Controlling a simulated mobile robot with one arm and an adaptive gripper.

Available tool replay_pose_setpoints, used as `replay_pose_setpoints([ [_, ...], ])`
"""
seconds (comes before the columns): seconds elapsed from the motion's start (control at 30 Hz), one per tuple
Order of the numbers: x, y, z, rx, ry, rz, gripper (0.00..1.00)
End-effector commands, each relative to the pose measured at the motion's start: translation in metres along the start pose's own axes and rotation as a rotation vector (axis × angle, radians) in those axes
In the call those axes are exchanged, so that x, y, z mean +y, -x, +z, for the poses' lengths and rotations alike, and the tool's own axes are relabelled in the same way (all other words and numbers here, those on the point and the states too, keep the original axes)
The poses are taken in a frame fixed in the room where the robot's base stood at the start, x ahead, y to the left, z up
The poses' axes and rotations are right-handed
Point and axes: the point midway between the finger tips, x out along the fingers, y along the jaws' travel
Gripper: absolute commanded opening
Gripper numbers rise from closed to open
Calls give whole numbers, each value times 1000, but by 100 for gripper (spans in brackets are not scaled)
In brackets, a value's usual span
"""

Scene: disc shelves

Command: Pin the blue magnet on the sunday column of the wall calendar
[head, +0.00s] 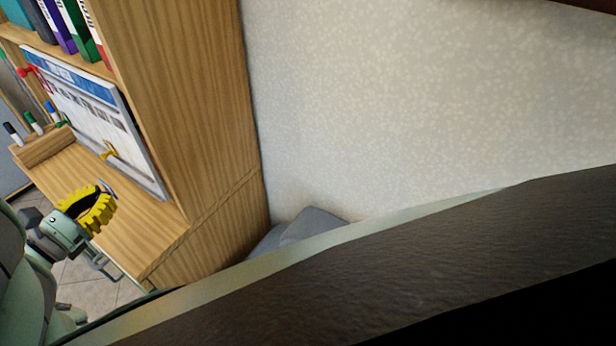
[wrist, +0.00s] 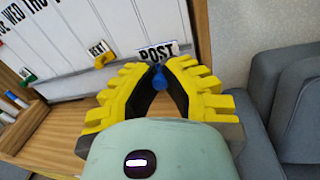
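The wall calendar (head: 135,150) leans on the wooden desk shelf, a white board with a blue header in the head view. In the wrist view, its board (wrist: 115,25) shows part of the day headings, with WED and THU legible at the upper left; I cannot make out a Sunday heading. The blue magnet (wrist: 158,77) sits between the yellow fingertips of my gripper (wrist: 159,72), which look closed on it. The magnet appears just below the POST label; contact with the board is unclear.
A yellow magnet (wrist: 104,60) is near the NEXT label, and a green magnet (wrist: 27,75) is further left. A red magnet (head: 28,71) is at the calendar's upper left. Markers (head: 33,122) stand in a wooden holder. A wooden side panel (head: 200,90) borders the calendar's right.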

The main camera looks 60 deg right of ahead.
Motion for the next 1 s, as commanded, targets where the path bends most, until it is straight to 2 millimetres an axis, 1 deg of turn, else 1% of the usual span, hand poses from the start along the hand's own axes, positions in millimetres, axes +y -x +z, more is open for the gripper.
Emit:
replay_pose_setpoints([
  [0.17, 1, -7, 1, 0, -1, 6, 0],
  [0.6, -6, -47, 2, -3, 1, 0, 0],
  [0.8, -7, -56, 1, 0, 1, 1, 0],
  [1.0, -7, -58, 2, 1, 1, 3, 0],
])
